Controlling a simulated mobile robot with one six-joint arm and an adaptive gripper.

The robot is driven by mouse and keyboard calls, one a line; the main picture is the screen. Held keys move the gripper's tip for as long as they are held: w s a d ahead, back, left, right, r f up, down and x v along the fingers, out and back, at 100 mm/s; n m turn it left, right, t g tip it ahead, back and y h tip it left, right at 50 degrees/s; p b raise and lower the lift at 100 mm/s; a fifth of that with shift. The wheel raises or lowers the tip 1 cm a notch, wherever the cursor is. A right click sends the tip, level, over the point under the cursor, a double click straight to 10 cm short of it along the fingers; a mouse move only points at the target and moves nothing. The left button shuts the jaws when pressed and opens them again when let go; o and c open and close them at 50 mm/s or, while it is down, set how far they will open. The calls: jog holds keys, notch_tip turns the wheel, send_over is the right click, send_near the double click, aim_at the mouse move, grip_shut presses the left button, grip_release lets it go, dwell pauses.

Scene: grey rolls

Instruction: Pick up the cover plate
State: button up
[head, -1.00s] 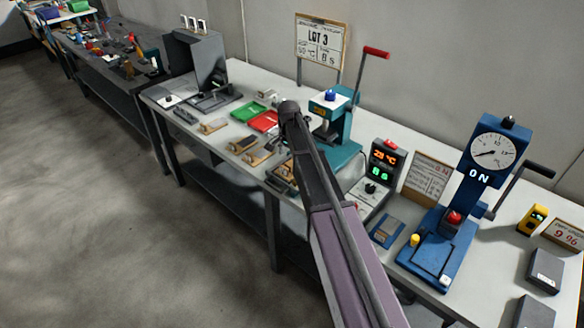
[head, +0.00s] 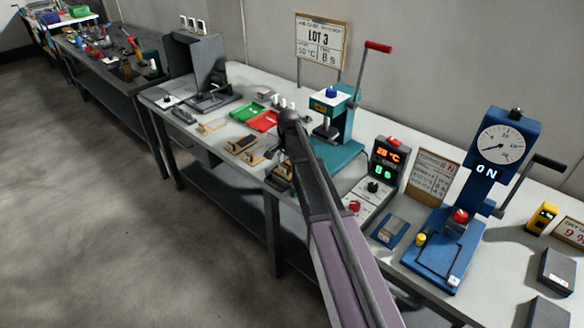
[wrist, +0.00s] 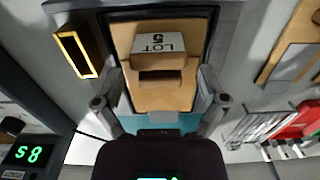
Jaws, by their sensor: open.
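In the wrist view a tan piece (wrist: 160,97) with a dark slot and a white "LOT 5" label sits in a dark frame (wrist: 215,40). I cannot tell for sure whether this piece is the cover plate. My gripper (wrist: 160,102) is open, with one finger on each side of the tan piece's near end. Nothing is held, and I cannot tell whether the fingers touch it. The teal surface below is partly hidden by my gripper's body. In the head view my arm hides most of the gripper and the spot beneath it.
A teal press (head: 334,120) with a red-handled lever stands right beside my arm. A control box (head: 386,165), a blue gauge press (head: 447,245) and a dark stand (head: 195,70) share the bench. Red (head: 264,121) and green (head: 246,112) trays lie behind tan boards (head: 240,144).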

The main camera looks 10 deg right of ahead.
aim_at(288, 163)
dwell(0.4)
jog(key=c, duration=1.2)
jog(key=shift+c, duration=0.2)
jog(key=shift+r, duration=0.1)
notch_tip(288, 163, up, 3)
jog(key=p, duration=0.3)
jog(key=shift+r, duration=0.1)
jog(key=s+r+p, duration=0.1)
jog(key=s+p, duration=0.1)
jog(key=s, duration=1.4)
jog(key=shift+a+r, duration=0.15)
jog(key=shift+r, duration=0.15)
